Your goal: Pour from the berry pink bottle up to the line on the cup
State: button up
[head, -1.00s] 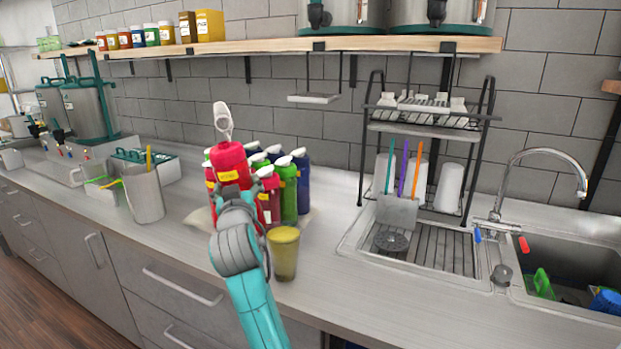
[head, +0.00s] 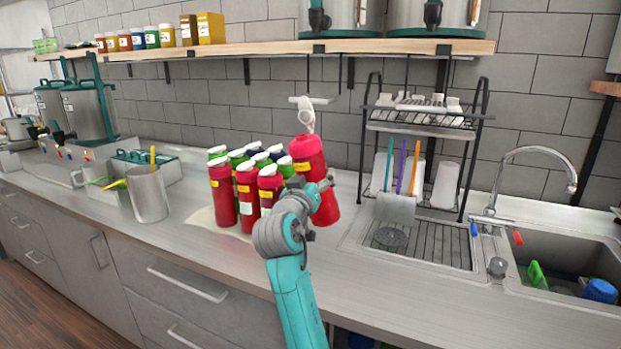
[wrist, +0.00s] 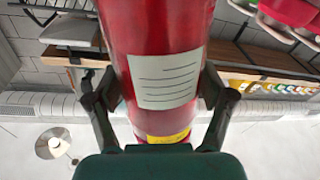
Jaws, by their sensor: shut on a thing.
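My gripper (head: 318,190) is shut on a pinkish-red bottle (head: 318,212) with a white spout on its top. In the head view the bottle is right of the bottle group, with its top leaning slightly left. The wrist view shows the bottle (wrist: 155,35) between both fingers, with a white lined label and a yellow label. The cup is not visible now; my arm or the held bottle may hide it. Its line cannot be seen.
Several red, green and blue bottles (head: 222,195) stand close left of the held bottle. A metal pitcher (head: 149,198) is further left. The drying rack (head: 420,125) and sink (head: 560,262) are to the right. The front counter strip is clear.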

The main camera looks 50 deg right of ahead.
aim_at(324, 197)
jog(key=shift+s+d+f+n+t, duration=0.2)
jog(key=shift+s+d+f+n, duration=0.15)
jog(key=shift+f+n, duration=0.45)
jog(key=shift+s+d+f+n+t, duration=0.2)
jog(key=shift+s+d+f+n, duration=0.2)
jog(key=shift+f, duration=0.65)
jog(key=shift+s+d+f+n+t, duration=0.2)
jog(key=shift+d+f+n, duration=0.1)
jog(key=shift+f+n, duration=0.5)
